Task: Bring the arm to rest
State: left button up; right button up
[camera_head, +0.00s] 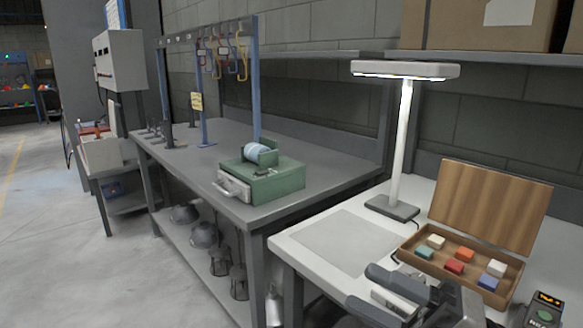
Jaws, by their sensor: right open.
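My right gripper (368,289) is low in the head view, over the front part of the white table (290,243). Its dark grey fingers point left and stand apart. A small pale block shape shows by the fingers; I cannot tell whether it is part of the gripper or a thing behind it. The rest of the right arm runs off the bottom edge. My left gripper and arm are not in view.
Right of the gripper is an open wooden box (490,203) with several coloured blocks. A white lamp (403,140) stands behind. A grey bench (330,155) bears a green device (277,185) and a hook rack (257,80); dark domed hoods (204,236) lie below. Floor at left is clear.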

jog(key=d+f+m+t+h, duration=0.2)
jog(key=f+m+t+h, duration=0.2)
jog(key=f+m+h, duration=0.6)
jog(key=d+f+m+t+h, duration=0.35)
jog(key=f+m, duration=0.45)
jog(key=m, duration=0.6)
jog(key=s+a+f+m+g+h, duration=0.2)
jog(key=s+f+m+g, duration=0.3)
jog(key=s+f, duration=0.4)
notch_tip(320, 180, down, 4)
jog(key=shift+r+m+h, duration=0.25)
jog(key=shift+m+h, duration=0.2)
jog(key=shift+m, duration=0.25)
